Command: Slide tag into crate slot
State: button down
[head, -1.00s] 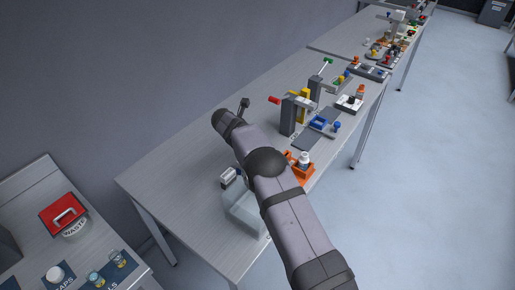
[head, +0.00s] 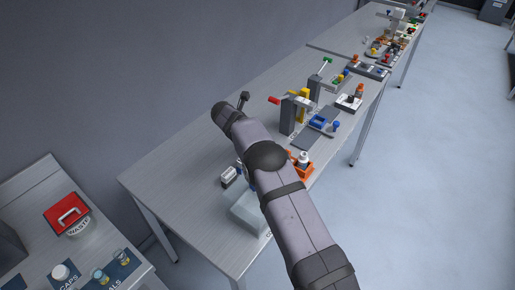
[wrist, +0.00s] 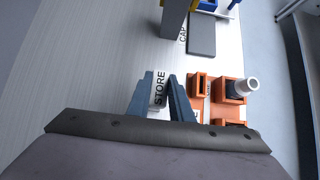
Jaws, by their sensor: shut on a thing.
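My gripper (wrist: 161,88) shows in the wrist view as two blue-grey fingers, shut on a thin pale piece, which I take to be the tag. Most of it is hidden between the fingers, and its edges are hard to tell from the white STORE label there. The orange crate (wrist: 195,104) lies just right of the fingers, with an open slot. A white-capped bottle (wrist: 247,86) stands in its right part. The crate also shows in the head view (head: 309,172), partly behind my arm.
A grey post (wrist: 175,18) and a dark grey pad (wrist: 202,36) stand beyond the crate. In the head view, a translucent bin (head: 247,213) sits beside my arm. The left of the bench (head: 165,178) is clear.

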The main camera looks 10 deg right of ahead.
jog(key=s+d+r+p, duration=0.4)
jog(key=d, duration=0.6)
jog(key=shift+r+p, duration=0.25)
jog(key=shift+p, duration=0.15)
jog(key=shift+f+b, duration=2)
jog(key=shift+f, duration=0.95)
jog(key=shift+f+b, duration=1.15)
jog(key=shift+f, duration=0.7)
dwell(0.6)
jog(key=c, duration=1)
grip_release()
